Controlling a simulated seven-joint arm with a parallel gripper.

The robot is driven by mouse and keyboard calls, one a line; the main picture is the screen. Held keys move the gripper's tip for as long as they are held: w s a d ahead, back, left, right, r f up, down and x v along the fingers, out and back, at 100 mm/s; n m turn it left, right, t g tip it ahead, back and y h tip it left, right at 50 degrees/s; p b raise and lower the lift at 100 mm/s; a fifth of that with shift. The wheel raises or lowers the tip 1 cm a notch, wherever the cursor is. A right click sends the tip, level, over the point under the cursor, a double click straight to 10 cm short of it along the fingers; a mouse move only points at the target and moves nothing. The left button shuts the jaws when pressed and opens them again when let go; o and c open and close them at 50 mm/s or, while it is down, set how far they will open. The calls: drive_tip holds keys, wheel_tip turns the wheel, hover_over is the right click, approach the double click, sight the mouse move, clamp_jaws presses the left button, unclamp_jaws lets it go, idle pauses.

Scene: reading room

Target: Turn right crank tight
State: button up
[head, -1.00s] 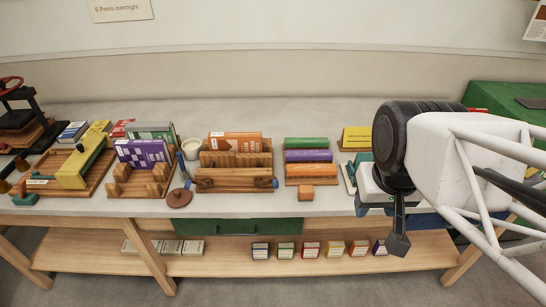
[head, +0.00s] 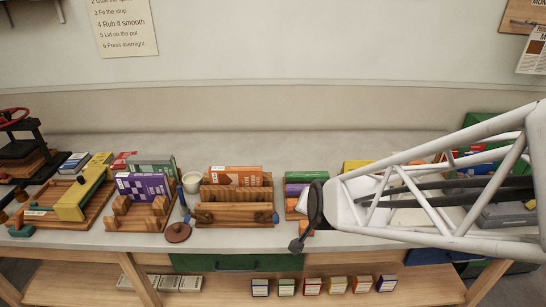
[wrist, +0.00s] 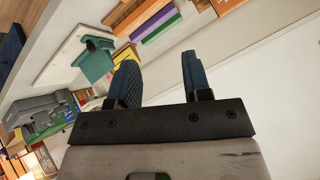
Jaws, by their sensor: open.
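A wooden clamp (head: 238,217) stands at the table's front edge with an orange book (head: 236,176) behind its front bar. A small blue knob, which looks like the right crank (head: 276,218), sits at the bar's right end; another blue knob (head: 187,216) is at its left end. I cannot tell how tight either is. My gripper (head: 298,243) is just right of and in front of the right knob, apart from it. In the wrist view my gripper (wrist: 160,76) is open, with empty space between its two blue pads. The right knob is not clear in that view.
A wooden rack with a purple book (head: 143,187) and a board with a yellow block (head: 83,193) stand to the left. A brown disc (head: 178,233) lies near the front edge. My arm hides much of the table's right side. A green drawer (head: 237,262) is below.

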drive_tip(key=w+a+f+m+t, duration=0.4)
drive_tip(key=w+a+f, duration=0.15)
drive_tip(key=f, duration=0.25)
drive_tip(key=m+t+h, duration=0.1)
drive_tip(key=m+t, duration=0.3)
drive_tip(key=t, duration=0.1)
approach(276, 215)
drive_tip(key=shift+w+f, duration=0.35)
drive_tip(key=shift+w, duration=0.45)
drive_tip(key=shift+w+f, duration=0.3)
drive_tip(key=shift+w, duration=0.5)
drive_tip(key=shift+w, duration=0.1)
drive_tip(key=shift+w, duration=3.8)
drive_tip(key=shift+c, duration=0.2)
clamp_jaws()
